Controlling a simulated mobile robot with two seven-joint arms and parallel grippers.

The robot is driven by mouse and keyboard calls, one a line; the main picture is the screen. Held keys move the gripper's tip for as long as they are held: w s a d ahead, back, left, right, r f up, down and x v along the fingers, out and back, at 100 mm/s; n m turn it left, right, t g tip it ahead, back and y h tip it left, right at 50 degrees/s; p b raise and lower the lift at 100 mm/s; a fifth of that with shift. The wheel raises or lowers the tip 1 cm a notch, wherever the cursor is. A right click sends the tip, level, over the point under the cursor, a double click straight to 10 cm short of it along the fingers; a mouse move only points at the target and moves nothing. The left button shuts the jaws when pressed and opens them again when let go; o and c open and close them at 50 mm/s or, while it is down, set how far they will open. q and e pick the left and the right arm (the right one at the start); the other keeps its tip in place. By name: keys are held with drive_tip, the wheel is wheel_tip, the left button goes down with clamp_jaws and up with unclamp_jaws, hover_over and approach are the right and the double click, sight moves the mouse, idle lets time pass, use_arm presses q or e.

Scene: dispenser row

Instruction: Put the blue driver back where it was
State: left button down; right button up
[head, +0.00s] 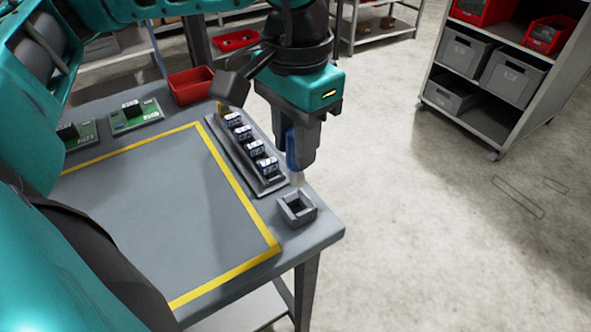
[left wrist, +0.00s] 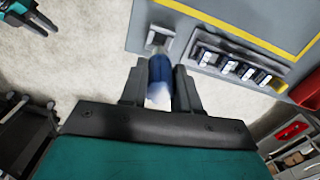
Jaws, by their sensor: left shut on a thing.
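The blue driver (head: 292,150) is upright between the fingers of my left gripper (head: 301,158), which is shut on it. Its pale lower end shows just below the fingers, above the table's right edge. In the left wrist view the blue handle (left wrist: 160,72) sits between the two dark fingers (left wrist: 159,85). A small grey square holder (head: 297,207) with an open hollow stands on the table corner, below and in front of the gripper; it also shows in the left wrist view (left wrist: 159,38). The driver appears apart from it. My right gripper (left wrist: 42,22) shows small, with its fingers apart.
A grey rack with several dark-and-white dispensers (head: 255,150) stands close left of the gripper. A red bin (head: 190,86) and green boards (head: 135,115) are at the table's back. The yellow-framed area (head: 160,205) is clear. A shelf unit (head: 505,75) stands off right.

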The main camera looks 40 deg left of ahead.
sight(295, 177)
use_arm(q)
wheel_tip(295, 177, down, 6)
drive_tip(key=shift+r, duration=0.1)
idle(0.4)
drive_tip(key=shift+f+b, duration=0.65)
drive_tip(key=shift+b, duration=0.45)
drive_tip(key=c, duration=0.8)
unclamp_jaws()
drive_tip(key=shift+r, duration=0.1)
drive_tip(key=shift+r+p, duration=0.35)
drive_tip(key=shift+p, duration=0.2)
wheel_tip(295, 177, up, 12)
drive_tip(key=shift+w+r+p, duration=0.1)
drive_tip(key=shift+r+p, duration=0.15)
drive_tip(key=shift+p, duration=0.4)
